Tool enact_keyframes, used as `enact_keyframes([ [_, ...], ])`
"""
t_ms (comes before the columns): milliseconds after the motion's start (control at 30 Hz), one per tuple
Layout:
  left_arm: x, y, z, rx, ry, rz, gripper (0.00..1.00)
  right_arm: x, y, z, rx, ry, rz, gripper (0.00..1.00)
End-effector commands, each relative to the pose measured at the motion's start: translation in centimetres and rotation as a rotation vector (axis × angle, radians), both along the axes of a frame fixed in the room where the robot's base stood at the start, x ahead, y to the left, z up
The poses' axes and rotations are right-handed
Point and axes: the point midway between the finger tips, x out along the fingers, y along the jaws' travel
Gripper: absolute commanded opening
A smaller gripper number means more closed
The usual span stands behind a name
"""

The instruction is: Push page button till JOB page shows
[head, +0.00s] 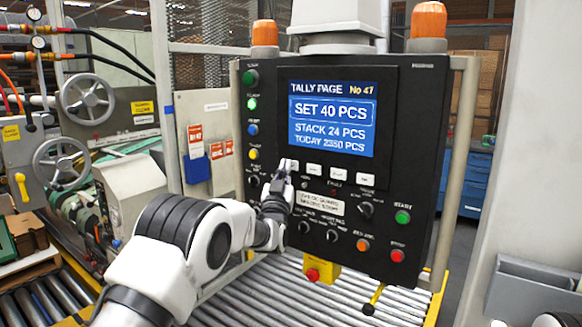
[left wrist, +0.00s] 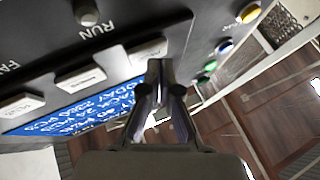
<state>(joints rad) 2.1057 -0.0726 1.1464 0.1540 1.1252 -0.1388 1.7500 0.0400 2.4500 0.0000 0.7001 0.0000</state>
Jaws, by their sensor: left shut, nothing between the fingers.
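The screen (head: 332,118) on the dark control panel reads TALLY PAGE No 47, with SET 40 PCS, STACK 24 PCS and TODAY 2350 PCS. A row of white buttons (head: 314,170) sits below it; their labels are too small to read. My left gripper (head: 287,170) is shut and empty, its tips at the leftmost white button (head: 293,164). In the left wrist view the shut fingertips (left wrist: 160,65) are beside a white button (left wrist: 147,50); I cannot tell whether they touch it. The screen shows upside down there. My right gripper is out of view.
Coloured buttons (head: 252,129) line the panel's left side. Knobs (head: 365,210), a green START button (head: 403,217) and a red button (head: 397,255) sit lower. A red stop button (head: 313,275) on a yellow box hangs below, above the roller conveyor (head: 258,300).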

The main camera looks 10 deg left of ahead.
Motion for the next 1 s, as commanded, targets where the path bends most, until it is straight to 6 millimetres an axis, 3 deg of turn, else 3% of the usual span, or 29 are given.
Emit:
enact_keyframes([
  [1000,0.68,-0.24,-0.02,0.0,0.0,0.0,0.0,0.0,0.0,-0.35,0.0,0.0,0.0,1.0],
])
